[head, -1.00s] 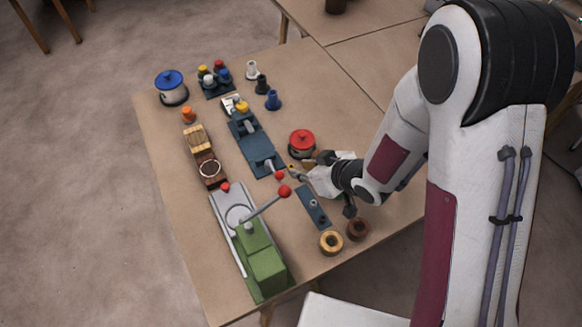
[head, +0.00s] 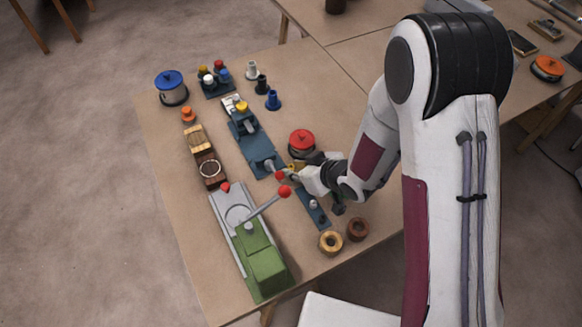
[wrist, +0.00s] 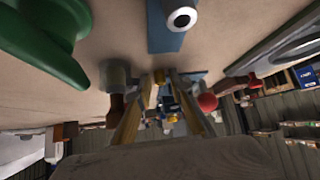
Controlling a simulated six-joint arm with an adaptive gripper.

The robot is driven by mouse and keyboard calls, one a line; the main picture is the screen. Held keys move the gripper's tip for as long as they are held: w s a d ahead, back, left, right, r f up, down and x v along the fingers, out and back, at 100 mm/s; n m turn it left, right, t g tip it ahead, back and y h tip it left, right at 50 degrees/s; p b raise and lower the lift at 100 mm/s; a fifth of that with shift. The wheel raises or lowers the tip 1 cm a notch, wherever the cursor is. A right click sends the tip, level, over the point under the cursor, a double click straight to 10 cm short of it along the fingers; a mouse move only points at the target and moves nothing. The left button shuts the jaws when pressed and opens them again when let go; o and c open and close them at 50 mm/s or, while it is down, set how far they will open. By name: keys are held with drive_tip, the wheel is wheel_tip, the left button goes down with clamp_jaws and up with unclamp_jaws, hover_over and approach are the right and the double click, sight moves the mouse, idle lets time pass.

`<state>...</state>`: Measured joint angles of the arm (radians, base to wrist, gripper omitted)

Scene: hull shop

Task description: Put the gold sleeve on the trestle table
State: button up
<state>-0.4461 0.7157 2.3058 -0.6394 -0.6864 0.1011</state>
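My gripper (head: 294,174) reaches in from the right, low over the trestle table (head: 180,205), beside the near end of the blue fixture (head: 262,160). A small gold piece, seemingly the gold sleeve (head: 291,168), shows at the grey rod end of that fixture, right at my fingertips. In the wrist view the two fingers (wrist: 160,84) stand apart, with the gold sleeve (wrist: 160,76) small between their tips. I see no clear contact. Whether the sleeve sits on the rod is too small to tell.
A red-lidded pot (head: 302,141) stands close behind my gripper. The green press (head: 262,268) and its red-knobbed lever (head: 284,191) are close in front. A gold ring (head: 331,242) and a brown ring (head: 357,229) lie near the front edge. The table's left front strip is bare.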

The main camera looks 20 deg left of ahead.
clamp_jaws()
drive_tip(key=shift+r, duration=0.25)
wheel_tip(320, 180, up, 10)
drive_tip(key=shift+f, duration=0.25)
idle(0.7)
idle(0.5)
